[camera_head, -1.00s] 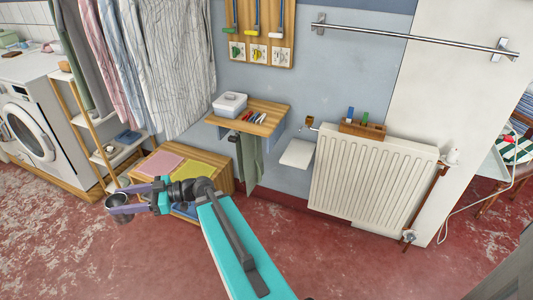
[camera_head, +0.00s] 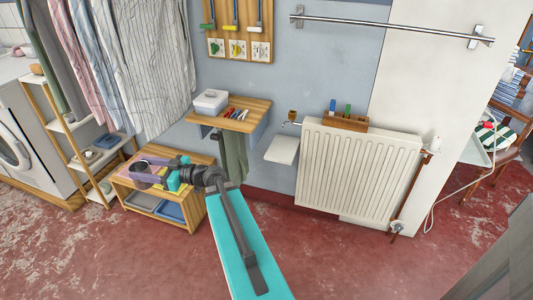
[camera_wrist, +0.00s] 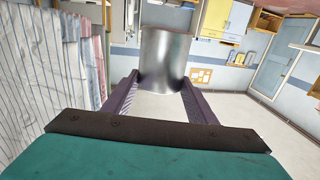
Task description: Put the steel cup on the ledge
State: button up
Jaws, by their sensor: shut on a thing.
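The steel cup (camera_wrist: 166,62) is a plain grey metal cylinder between the two purple fingers of my gripper (camera_wrist: 162,82) in the wrist view. In the head view my gripper (camera_head: 152,172) is at left with the cup (camera_head: 142,175), in front of the low wooden bench. My gripper is shut on the cup. A small white ledge (camera_head: 282,149) sticks out from the blue wall left of the radiator, to the right of my gripper and apart from it. Its visible top is bare.
A wooden wall shelf (camera_head: 247,106) holds a white box (camera_head: 210,102) and pens, with a green cloth below. The low bench (camera_head: 192,205) holds coloured cloths and trays. A radiator (camera_head: 358,168) carries a wooden holder. Striped shirts (camera_head: 150,60) hang at left. The red floor is open.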

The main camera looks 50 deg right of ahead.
jog(key=s+d+f+m+h+b, duration=0.1)
jog(key=s+d+m+h+b, duration=0.3)
jog(key=d, duration=0.7)
jog(key=s+d+f+m+t+h+p, duration=0.15)
jog(key=d+h, duration=0.35)
jog(key=d, duration=0.5)
jog(key=s+d+f+m+h+b, duration=0.25)
jog(key=d+h, duration=0.25)
jog(key=d, duration=0.6)
jog(key=s+d+f+m+g+h+b, duration=0.2)
jog(key=s+d+f+m+g+h, duration=0.1)
jog(key=s+d, duration=0.7)
jog(key=s+d+f+m+g+h+b, duration=0.2)
jog(key=s+d+f+m+g+h, duration=0.2)
jog(key=s+d, duration=0.7)
jog(key=shift+d+m+h, duration=0.6)
jog(key=shift+d+h, duration=0.2)
jog(key=shift+h, duration=0.2)
jog(key=shift+f, duration=0.1)
jog(key=w+d+f+b, duration=0.1)
jog(key=w+d+b, duration=0.3)
jog(key=w+d, duration=0.3)
jog(key=w, duration=0.5)
jog(key=shift+w+f+b, duration=0.2)
jog(key=shift+w+b, duration=0.1)
jog(key=shift+w, duration=0.1)
jog(key=shift+w, duration=0.1)
